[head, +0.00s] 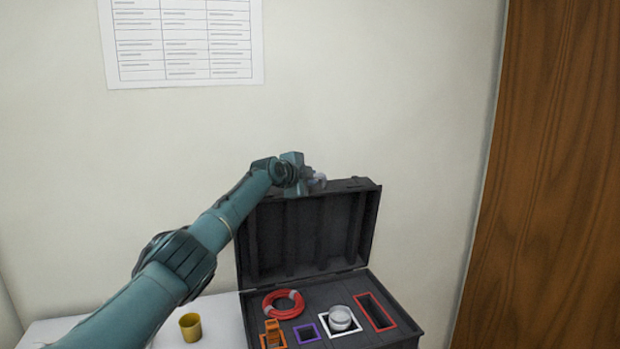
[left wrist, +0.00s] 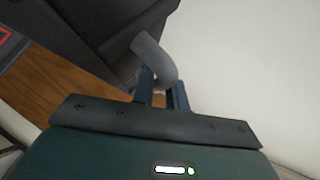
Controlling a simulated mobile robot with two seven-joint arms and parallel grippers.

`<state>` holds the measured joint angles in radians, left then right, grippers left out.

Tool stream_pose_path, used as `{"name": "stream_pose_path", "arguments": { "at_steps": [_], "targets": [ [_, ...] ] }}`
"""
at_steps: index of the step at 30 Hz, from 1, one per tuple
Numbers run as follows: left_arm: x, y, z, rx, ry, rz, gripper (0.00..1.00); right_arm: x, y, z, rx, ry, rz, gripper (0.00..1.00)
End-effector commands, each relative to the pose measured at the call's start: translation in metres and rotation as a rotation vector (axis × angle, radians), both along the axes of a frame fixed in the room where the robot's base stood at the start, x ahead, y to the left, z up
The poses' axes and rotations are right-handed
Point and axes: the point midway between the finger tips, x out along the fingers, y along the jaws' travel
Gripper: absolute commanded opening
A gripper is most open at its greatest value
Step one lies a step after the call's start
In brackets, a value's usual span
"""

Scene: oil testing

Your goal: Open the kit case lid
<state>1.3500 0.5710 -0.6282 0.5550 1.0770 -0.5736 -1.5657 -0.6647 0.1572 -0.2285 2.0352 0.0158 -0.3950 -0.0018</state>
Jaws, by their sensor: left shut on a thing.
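The dark grey kit case (head: 405,335) stands at the lower right of the head view. Its lid (head: 308,235) is raised, near upright, in front of the wall. My left gripper (head: 314,183) is at the lid's top edge, shut on a grey curved handle. In the left wrist view the handle (left wrist: 155,58) sits between the fingers of my left gripper (left wrist: 160,90), with the dark lid (left wrist: 85,35) behind it. My right gripper is in neither view.
The case holds a red coil (head: 283,304), an orange item (head: 272,332), a white round container (head: 340,318), and purple-framed (head: 307,333) and red-framed (head: 375,311) slots. A yellow cup (head: 190,327) stands left on the white table (head: 222,313). A wooden panel (head: 550,170) is at right.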

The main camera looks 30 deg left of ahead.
Motion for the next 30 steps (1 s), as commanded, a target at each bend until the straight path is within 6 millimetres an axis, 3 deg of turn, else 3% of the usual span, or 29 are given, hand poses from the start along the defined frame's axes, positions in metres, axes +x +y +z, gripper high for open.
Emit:
{"name": "stream_pose_path", "arguments": {
  "at_steps": [13,14,21,30],
  "targets": [
    [0.0003,-0.0008,0.001,-0.001,-0.003,-0.001,0.0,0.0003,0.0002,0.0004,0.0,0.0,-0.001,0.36],
    [0.0003,-0.0008,0.001,-0.001,-0.003,-0.001,0.16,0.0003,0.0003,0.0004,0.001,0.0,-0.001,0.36],
    [0.0002,-0.0006,0.0006,0.0,-0.001,-0.001,0.36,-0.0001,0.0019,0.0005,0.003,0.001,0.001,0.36],
    [-0.0006,-0.0001,-0.0006,0.001,0.001,-0.001,0.36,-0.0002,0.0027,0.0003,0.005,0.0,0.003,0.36]
  ]
}}
